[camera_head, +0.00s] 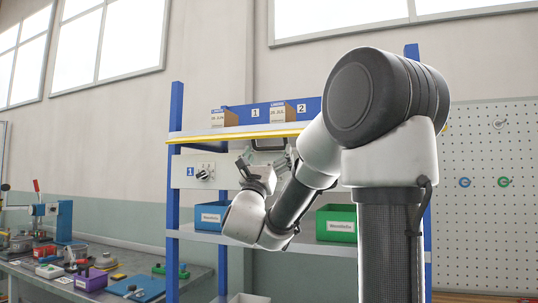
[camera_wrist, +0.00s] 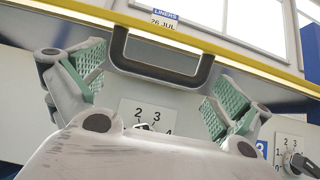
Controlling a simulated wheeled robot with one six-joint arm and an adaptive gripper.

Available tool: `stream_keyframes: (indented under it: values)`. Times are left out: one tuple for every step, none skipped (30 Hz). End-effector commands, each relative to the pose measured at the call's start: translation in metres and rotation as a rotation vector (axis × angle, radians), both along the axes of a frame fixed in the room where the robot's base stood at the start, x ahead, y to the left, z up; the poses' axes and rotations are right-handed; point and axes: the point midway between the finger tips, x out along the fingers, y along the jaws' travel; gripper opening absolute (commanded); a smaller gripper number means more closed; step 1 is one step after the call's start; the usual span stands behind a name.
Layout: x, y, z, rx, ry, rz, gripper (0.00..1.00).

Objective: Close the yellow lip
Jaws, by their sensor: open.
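The yellow lip (camera_head: 220,135) runs along the front edge of the upper shelf board. In the wrist view the yellow lip (camera_wrist: 200,45) crosses the top at a slant, with a black U-shaped handle (camera_wrist: 160,73) hanging below it. My gripper (camera_wrist: 155,85) is open and empty, its green-padded fingers spread to the left and right of the handle. Contact is not visible, and the depth between fingers and handle is hard to judge. In the head view my gripper (camera_head: 262,165) is just under the lip, partly overlapping the dark handle.
A control panel with a dial (camera_head: 205,172) is left of my gripper. Boxes (camera_head: 285,112) stand on the board above. A blue bin (camera_head: 210,216) and a green bin (camera_head: 336,223) stand on the shelf below. A cluttered workbench (camera_head: 100,270) is at the left.

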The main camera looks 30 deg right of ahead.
Motion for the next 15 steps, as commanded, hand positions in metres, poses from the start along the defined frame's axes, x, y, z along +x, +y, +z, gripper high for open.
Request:
stream_keyframes:
  values:
    - [0.0005, -0.0008, 0.0010, 0.000, 0.000, 0.000, 1.00]
    - [0.0007, -0.0010, 0.0012, -0.001, -0.001, 0.000, 1.00]
    - [0.0007, -0.0011, 0.0013, 0.000, 0.000, 0.000, 1.00]
    - [0.0007, -0.0010, 0.0012, 0.000, 0.000, 0.000, 1.00]
    - [0.0006, -0.0010, 0.0011, 0.000, 0.000, 0.000, 1.00]
    - [0.0007, -0.0009, 0.0011, 0.000, 0.000, 0.000, 1.00]
    - [0.0006, -0.0010, 0.0010, 0.000, 0.000, 0.000, 1.00]
    - [0.0007, -0.0008, 0.0011, 0.000, 0.000, 0.000, 0.96]
    - [0.0007, -0.0009, 0.0010, 0.000, 0.000, 0.000, 0.89]
    - [0.0006, -0.0009, 0.0009, 0.000, 0.000, 0.000, 0.84]
    - [0.0006, -0.0009, 0.0009, 0.000, 0.000, 0.000, 0.78]
    - [0.0006, -0.0009, 0.0009, 0.000, 0.000, 0.000, 0.71]
    - [0.0005, -0.0008, 0.0008, 0.000, 0.000, 0.000, 0.65]
    - [0.0006, -0.0009, 0.0009, 0.000, -0.001, -0.001, 0.60]
    - [0.0006, -0.0010, 0.0011, 0.000, -0.001, -0.001, 0.56]
